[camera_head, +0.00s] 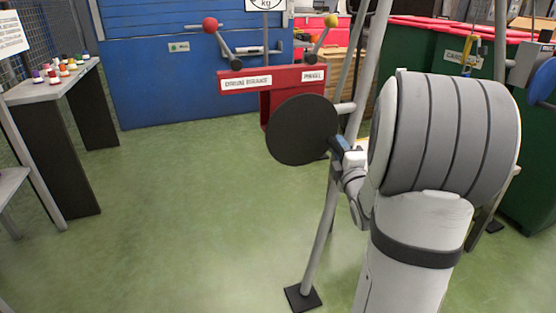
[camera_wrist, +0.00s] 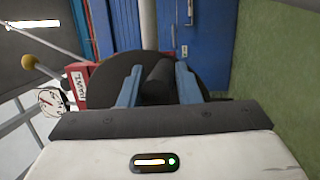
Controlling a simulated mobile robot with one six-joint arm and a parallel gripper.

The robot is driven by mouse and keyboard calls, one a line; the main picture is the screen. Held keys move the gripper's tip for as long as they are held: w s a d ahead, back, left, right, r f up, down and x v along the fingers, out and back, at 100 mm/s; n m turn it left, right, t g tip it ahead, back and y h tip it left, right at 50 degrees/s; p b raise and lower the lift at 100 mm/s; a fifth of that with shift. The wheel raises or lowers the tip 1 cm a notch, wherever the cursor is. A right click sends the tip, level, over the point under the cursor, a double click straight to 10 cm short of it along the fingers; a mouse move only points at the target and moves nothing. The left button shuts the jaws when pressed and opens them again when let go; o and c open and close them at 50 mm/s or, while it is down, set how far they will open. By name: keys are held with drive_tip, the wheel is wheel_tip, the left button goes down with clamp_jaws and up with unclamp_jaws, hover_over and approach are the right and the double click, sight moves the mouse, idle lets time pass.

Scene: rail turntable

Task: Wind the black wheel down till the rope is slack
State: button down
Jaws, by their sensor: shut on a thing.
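The black wheel (camera_head: 300,130) is a flat dark disc mounted on a grey tripod leg, to the left of my arm in the head view. It also fills the middle of the wrist view (camera_wrist: 215,72) behind the fingers. My gripper (camera_wrist: 158,82) has its two blue fingers on either side of a short black handle (camera_wrist: 157,78) that stands out from the wheel, and is shut on it. In the head view my gripper (camera_head: 339,147) is at the wheel's right edge, and the handle is hidden there. I cannot make out the rope clearly.
A red lever stand (camera_head: 245,80) with a red-knobbed and a yellow-knobbed lever stands behind the wheel. A tripod foot (camera_head: 303,297) is on the floor in front. A blue wheel (camera_head: 543,82) is at the right edge. The green floor (camera_head: 180,220) at left is clear.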

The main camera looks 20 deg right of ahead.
drive_tip(key=shift+d+r+n, duration=0.15)
drive_tip(key=shift+r+n, duration=0.55)
drive_tip(key=c, duration=1)
unclamp_jaws()
drive_tip(key=shift+f, duration=0.15)
drive_tip(key=shift+s+f, duration=0.1)
drive_tip(key=d+r+v, duration=0.1)
drive_tip(key=v, duration=0.6)
drive_tip(key=shift+s+d, duration=0.15)
drive_tip(key=shift+s, duration=0.4)
